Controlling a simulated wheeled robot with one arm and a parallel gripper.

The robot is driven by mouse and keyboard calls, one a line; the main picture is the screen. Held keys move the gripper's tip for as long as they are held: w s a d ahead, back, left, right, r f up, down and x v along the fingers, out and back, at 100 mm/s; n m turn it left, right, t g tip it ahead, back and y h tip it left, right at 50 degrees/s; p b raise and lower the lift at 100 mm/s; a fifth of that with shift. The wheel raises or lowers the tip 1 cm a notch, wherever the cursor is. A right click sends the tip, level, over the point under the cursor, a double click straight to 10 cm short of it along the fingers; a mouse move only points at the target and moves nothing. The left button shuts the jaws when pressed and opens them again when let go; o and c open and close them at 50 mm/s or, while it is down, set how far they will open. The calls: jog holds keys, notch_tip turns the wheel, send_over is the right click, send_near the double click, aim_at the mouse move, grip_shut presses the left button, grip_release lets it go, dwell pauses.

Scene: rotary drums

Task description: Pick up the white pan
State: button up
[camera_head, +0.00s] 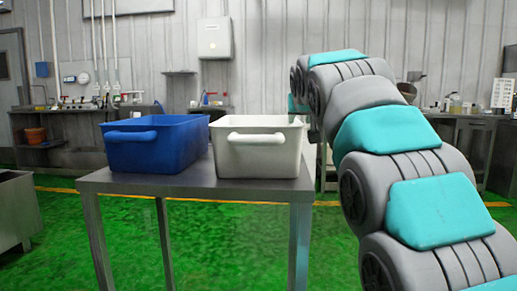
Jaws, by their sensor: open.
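The white pan (258,155) is a rectangular tub with a bar handle (256,139) on its near side. It stands upright on the right part of a grey metal table (200,187). My teal and grey arm rises from the lower right, bends over at the top and comes down behind the pan's far right corner. My gripper is hidden there by the pan and my own arm links, so its fingers and any contact with the pan do not show.
A blue pan (153,155) with a similar handle stands on the table just left of the white one. A metal bin (15,210) stands at the left edge. Workbenches line the back wall. Green floor (210,250) lies open around the table.

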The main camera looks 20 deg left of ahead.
aim_at(297, 121)
jog(key=shift+x, duration=2.3)
jog(key=shift+w+a+f, duration=0.2)
jog(key=shift+w+a, duration=0.1)
jog(key=shift+w, duration=0.35)
grip_shut()
